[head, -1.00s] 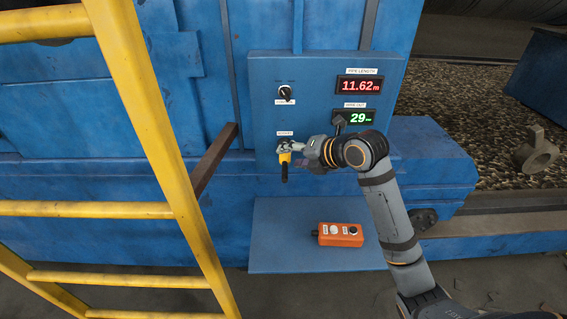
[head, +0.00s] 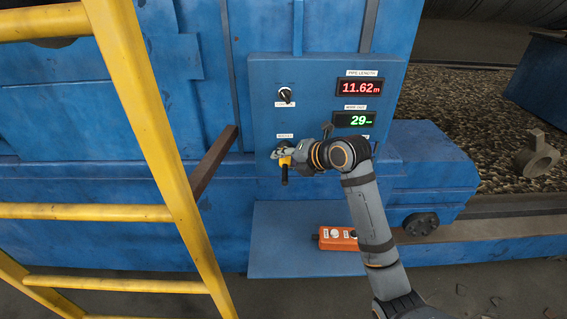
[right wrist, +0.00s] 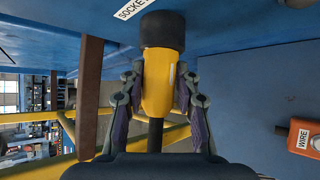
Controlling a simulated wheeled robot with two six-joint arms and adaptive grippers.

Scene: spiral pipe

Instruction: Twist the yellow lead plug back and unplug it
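The yellow lead plug (head: 284,161) sits in the socket low on the blue control panel. In the right wrist view the plug (right wrist: 161,85) has its dark collar at the panel by a socket label, with a black cable end toward me. My right gripper (right wrist: 160,75) has one finger on each side of the yellow body, tips against its sides, and looks shut on it. In the head view the right gripper (head: 285,154) covers the upper part of the plug. My left gripper is not in view.
A red readout (head: 360,87), a green readout (head: 355,120) and a rotary switch (head: 285,95) are on the panel. An orange control box (head: 337,238) lies on the blue shelf (head: 285,250) below. A yellow ladder (head: 150,100) stands at left.

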